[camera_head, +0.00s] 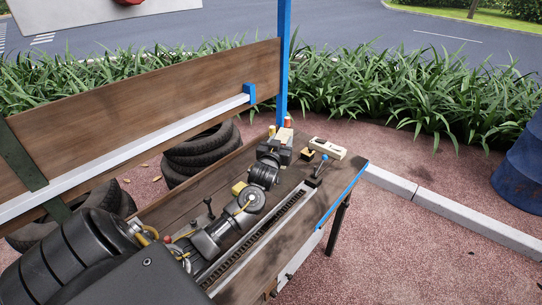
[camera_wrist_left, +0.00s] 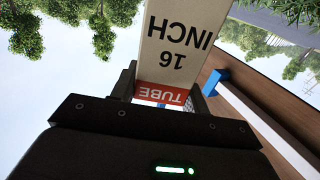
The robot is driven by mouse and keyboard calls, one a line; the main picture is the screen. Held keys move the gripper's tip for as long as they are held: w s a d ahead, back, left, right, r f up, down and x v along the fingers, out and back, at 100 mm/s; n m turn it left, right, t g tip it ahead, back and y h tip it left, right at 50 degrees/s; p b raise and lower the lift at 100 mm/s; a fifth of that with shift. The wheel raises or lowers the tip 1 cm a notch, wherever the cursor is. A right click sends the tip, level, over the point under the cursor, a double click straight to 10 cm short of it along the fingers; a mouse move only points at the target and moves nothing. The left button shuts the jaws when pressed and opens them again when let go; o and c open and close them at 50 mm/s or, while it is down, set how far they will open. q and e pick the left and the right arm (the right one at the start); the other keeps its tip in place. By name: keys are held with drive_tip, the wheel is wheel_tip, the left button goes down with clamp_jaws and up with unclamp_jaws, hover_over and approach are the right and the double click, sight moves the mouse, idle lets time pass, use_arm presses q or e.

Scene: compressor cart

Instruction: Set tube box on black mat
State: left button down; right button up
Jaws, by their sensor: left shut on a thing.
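The tube box is pale cream with a red end band reading TUBE and the words 16 INCH in black. It fills the upper middle of the left wrist view (camera_wrist_left: 180,45), with its lettering upside down. In the head view the tube box (camera_head: 284,136) is small and partly hidden at the far end of the bench. My left gripper (camera_head: 278,153) is shut on it; the dark fingers also flank its red end in the left wrist view (camera_wrist_left: 165,92). I cannot pick out the black mat in either view. My right gripper is not in view.
The wooden bench (camera_head: 178,205) has a tall backboard (camera_head: 150,90) with a pale rail and a blue post (camera_head: 283,70). Tyres (camera_head: 200,152) lie behind; a blue barrel (camera_head: 520,170) stands far right.

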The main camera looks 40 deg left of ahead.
use_arm(q)
drive_tip(key=a+f, duration=0.5)
drive_tip(key=f, duration=0.4)
drive_tip(key=shift+p, duration=0.3)
drive_tip(key=shift+f, duration=0.15)
drive_tip(key=c, duration=0.8)
unclamp_jaws()
drive_tip(key=shift+o, duration=0.4)
